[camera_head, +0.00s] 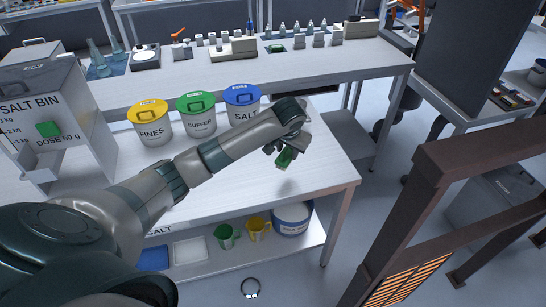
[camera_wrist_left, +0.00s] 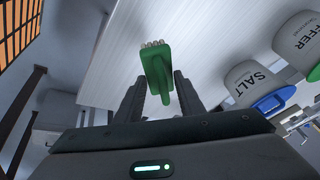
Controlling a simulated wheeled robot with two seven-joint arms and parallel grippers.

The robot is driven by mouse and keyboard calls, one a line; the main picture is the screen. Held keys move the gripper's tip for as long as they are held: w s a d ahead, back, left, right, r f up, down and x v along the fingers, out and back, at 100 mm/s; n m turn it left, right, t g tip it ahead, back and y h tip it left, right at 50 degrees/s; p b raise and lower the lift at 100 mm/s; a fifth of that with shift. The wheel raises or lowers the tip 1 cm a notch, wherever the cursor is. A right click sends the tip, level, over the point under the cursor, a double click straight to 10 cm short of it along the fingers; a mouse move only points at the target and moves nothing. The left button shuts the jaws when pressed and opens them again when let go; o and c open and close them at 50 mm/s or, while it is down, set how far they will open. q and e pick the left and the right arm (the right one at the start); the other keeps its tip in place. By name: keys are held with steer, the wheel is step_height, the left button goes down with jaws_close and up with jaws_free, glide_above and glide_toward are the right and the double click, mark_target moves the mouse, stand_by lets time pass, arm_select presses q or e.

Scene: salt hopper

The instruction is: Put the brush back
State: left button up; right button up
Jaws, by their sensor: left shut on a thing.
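The green brush (camera_head: 285,158) is in my left gripper (camera_head: 279,147), above the right part of the white bench, near its right edge. In the left wrist view the brush (camera_wrist_left: 156,66) sits between the two dark fingers of my left gripper (camera_wrist_left: 162,92), with its pale bristle end pointing away from the palm. The gripper is shut on its green handle. In the head view the hand partly hides the brush. My right gripper is not in view.
Lidded tubs for fines (camera_head: 152,125), buffer (camera_head: 197,116) and salt (camera_head: 240,103) stand in a row behind my left arm. The salt bin (camera_head: 62,112) stands at left. Jugs and a tub (camera_head: 293,219) are on the lower shelf. A brown frame (camera_head: 455,158) stands at right.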

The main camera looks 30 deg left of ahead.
arm_select(q)
steer(key=a+f+p, duration=0.1)
steer(key=a+f, duration=0.2)
steer(key=a, duration=0.2)
steer(key=shift+w+a+f, duration=0.15)
steer(key=shift+a+f, duration=0.1)
steer(key=shift+a, duration=0.1)
steer(key=shift+f+p, duration=0.45)
steer(key=shift+p, duration=0.15)
step_height(320, 180, down, 2)
steer(key=shift+f+p, duration=0.1)
steer(key=shift+p, duration=0.35)
steer(key=shift+f, duration=0.45)
steer(key=shift+f, duration=0.1)
steer(key=o, duration=0.9)
steer(key=shift+o, duration=1)
